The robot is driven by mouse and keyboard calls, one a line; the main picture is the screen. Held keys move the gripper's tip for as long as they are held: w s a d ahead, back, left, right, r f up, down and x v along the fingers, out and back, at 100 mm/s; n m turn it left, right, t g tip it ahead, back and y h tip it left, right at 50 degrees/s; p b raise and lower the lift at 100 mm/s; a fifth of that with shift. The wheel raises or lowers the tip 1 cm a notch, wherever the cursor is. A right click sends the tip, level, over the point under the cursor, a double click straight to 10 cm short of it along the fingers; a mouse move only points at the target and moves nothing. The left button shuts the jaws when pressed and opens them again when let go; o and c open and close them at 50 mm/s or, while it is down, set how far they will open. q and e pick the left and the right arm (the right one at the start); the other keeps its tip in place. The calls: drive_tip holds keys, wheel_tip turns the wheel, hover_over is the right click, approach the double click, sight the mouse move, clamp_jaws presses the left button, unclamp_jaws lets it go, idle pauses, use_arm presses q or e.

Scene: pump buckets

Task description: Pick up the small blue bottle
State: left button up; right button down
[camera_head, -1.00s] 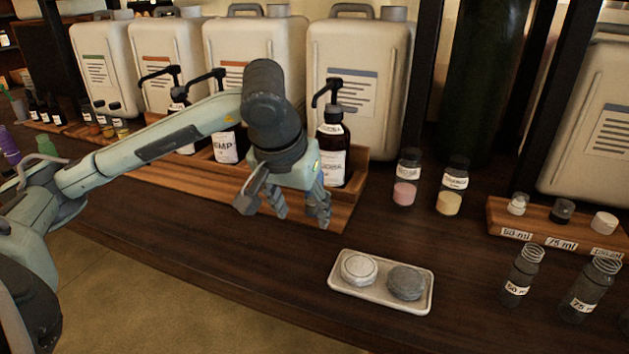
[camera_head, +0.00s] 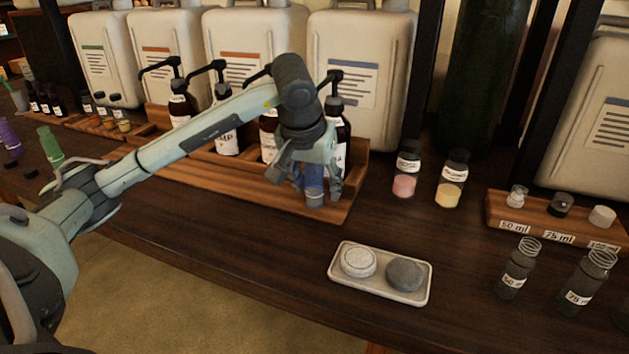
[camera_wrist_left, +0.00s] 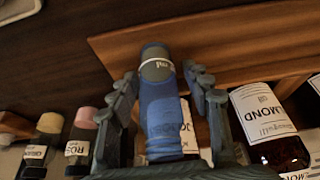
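The small blue bottle (camera_head: 314,180) is between the fingers of my left gripper (camera_head: 312,187), in front of the pump bottles at the right end of the wooden rack. In the left wrist view the blue bottle (camera_wrist_left: 160,105) has a greyish end with a light ring and small lettering. The fingers of my left gripper (camera_wrist_left: 162,88) flank it on both sides, with narrow gaps showing, so the gripper looks open around it. Its lower end in the head view is close to the wooden board; contact cannot be told. My right gripper is not in view.
Dark pump bottles (camera_head: 226,137) stand close behind the gripper in the wooden rack (camera_head: 215,184). Pink (camera_head: 405,177) and yellow (camera_head: 452,180) filled bottles stand to the right. A white tray (camera_head: 380,290) with two round pieces lies in front. A green bottle (camera_head: 51,147) stands at left.

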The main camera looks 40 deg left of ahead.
use_arm(q)
clamp_jaws()
drive_tip(key=shift+r, duration=0.2)
